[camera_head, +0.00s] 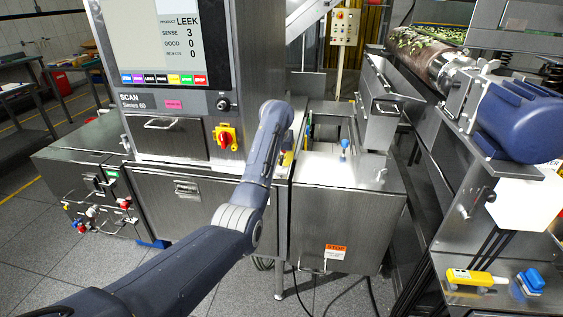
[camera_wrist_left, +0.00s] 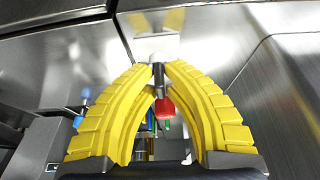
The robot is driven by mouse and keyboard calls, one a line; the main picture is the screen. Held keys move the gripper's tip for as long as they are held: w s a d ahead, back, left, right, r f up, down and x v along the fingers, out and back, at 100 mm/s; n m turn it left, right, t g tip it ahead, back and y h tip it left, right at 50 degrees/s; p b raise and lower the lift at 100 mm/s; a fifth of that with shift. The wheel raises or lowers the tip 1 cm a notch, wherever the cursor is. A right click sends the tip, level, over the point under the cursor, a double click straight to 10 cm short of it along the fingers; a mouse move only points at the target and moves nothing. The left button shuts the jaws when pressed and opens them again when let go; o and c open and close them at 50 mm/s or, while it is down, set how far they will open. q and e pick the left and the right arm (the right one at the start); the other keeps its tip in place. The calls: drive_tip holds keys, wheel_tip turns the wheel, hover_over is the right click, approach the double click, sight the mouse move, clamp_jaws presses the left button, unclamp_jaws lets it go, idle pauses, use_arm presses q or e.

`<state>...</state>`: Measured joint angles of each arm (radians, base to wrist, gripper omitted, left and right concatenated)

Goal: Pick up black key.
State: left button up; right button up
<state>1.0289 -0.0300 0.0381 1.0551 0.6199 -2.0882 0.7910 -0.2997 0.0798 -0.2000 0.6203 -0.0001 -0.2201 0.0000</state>
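My left gripper (camera_wrist_left: 159,72) shows large in the left wrist view, its two yellow fingers arched together at the tips. Between the tips is a small dark upright piece with a silver round end, which looks like the black key (camera_wrist_left: 158,78); its full shape is hidden by the fingers. In the head view my left arm covers most of this gripper; only a bit of yellow (camera_head: 288,158) shows beside the wrist, by the steel cabinet. My right gripper is in neither view.
A scanner with a screen (camera_head: 160,40) stands at left, with a yellow-red rotary switch (camera_head: 225,137). A steel cabinet (camera_head: 345,215) with a stop label stands right of my arm. A yellow control box (camera_head: 474,278) and a blue item (camera_head: 530,281) lie at lower right.

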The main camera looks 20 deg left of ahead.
use_arm(q)
drive_tip(key=shift+r, duration=0.1)
clamp_jaws()
wheel_tip(320, 180, up, 20)
idle(0.6)
drive_tip(key=shift+o, duration=0.3)
unclamp_jaws()
clamp_jaws()
